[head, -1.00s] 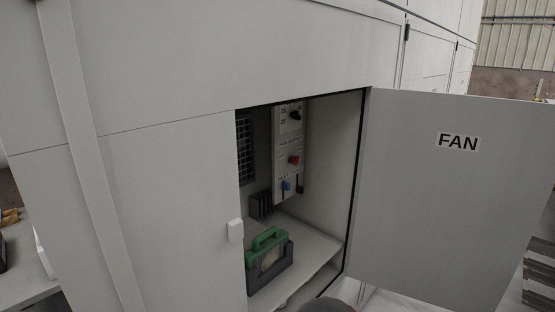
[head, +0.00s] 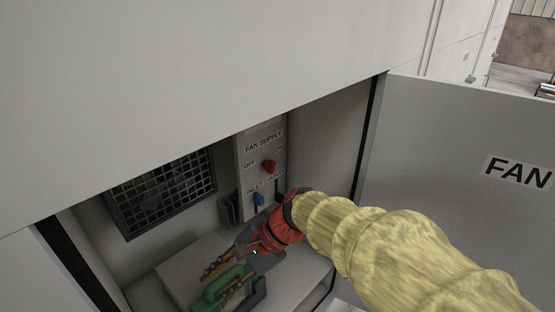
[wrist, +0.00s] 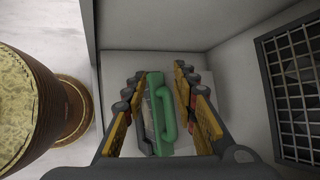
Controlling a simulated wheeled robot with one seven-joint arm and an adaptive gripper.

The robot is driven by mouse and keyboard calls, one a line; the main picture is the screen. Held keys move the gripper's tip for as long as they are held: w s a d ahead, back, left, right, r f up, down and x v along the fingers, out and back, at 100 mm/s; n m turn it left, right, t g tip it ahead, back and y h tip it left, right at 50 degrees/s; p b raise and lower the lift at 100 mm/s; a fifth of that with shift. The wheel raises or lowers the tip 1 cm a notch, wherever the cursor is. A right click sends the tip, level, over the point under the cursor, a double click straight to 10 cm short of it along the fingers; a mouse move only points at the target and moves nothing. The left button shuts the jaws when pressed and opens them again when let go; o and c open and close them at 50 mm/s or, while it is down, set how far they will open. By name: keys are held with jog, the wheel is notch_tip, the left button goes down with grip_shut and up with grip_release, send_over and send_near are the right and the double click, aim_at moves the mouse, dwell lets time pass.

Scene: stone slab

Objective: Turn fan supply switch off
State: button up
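The fan supply switch (head: 270,167) is a red knob on a grey panel (head: 245,150) inside the open cabinet, in the head view. It is labelled FAN SUPPLY, with OFF at its left and ON at its right. I cannot clearly tell which way the knob points. My gripper (head: 208,284) is inside the cabinet, below and left of the switch and apart from it. In the wrist view my gripper (wrist: 158,76) is open, its yellow-and-black fingers spread, pointing toward the green-handled device. The switch is not visible there.
A green-handled device (head: 230,285) stands on the cabinet floor by my fingers. A blue knob (head: 259,199) sits below the switch, partly near my wrist. The FAN door (head: 450,150) stands open at right. A grille (head: 165,190) is on the back wall.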

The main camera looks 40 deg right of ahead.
jog(key=w+d+r+m+t+y+p, duration=0.2)
jog(key=w+d+r+m+t+p, duration=0.15)
jog(key=w+d+m, duration=0.45)
jog(key=m+t+h+p, duration=0.3)
jog(key=m+t+h, duration=0.55)
jog(key=m, duration=1.05)
send_near(275, 168)
jog(key=w+f+t+y, duration=0.2)
jog(key=shift+n+h, duration=0.25)
jog(key=shift+n, duration=0.05)
jog(key=shift+w+a+r+b, duration=0.1)
jog(key=shift+w+b, duration=0.15)
jog(key=shift+w, duration=1.45)
jog(key=shift+w+a+r+b, duration=0.15)
jog(key=shift+w+b, duration=0.1)
jog(key=shift+w, duration=1.45)
jog(key=shift+c, duration=0.4)
grip_shut()
